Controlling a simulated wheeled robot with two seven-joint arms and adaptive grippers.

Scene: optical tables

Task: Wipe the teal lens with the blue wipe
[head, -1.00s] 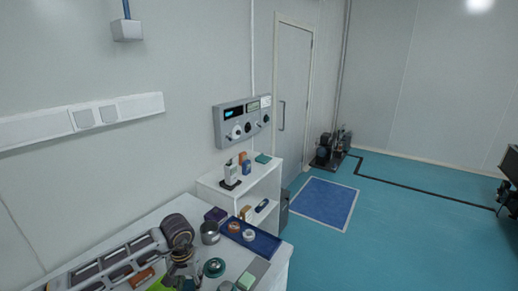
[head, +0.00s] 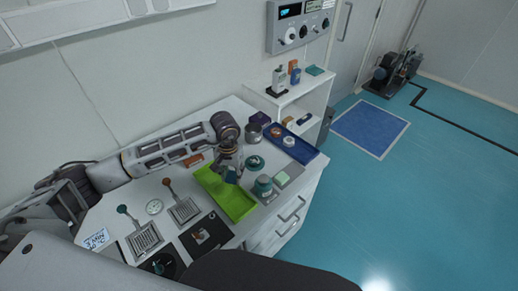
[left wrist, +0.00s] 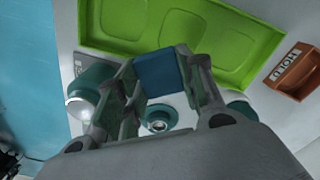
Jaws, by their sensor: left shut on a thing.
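My left gripper (head: 233,168) is shut on the blue wipe (left wrist: 158,72), which shows as a folded blue block between the fingers in the left wrist view. A round teal lens (head: 254,162) with a pale centre lies on the table just right of the gripper in the head view. In the left wrist view a teal ring with a shiny centre (left wrist: 158,121) shows beyond the fingers, below the wipe. I see no contact between wipe and lens. My right gripper is out of view.
A teal-and-silver jar (head: 263,186) stands close to the gripper, beside a grey plate with a pale green block (head: 282,177). A metal pot (head: 254,132) and a blue tray (head: 304,153) are behind.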

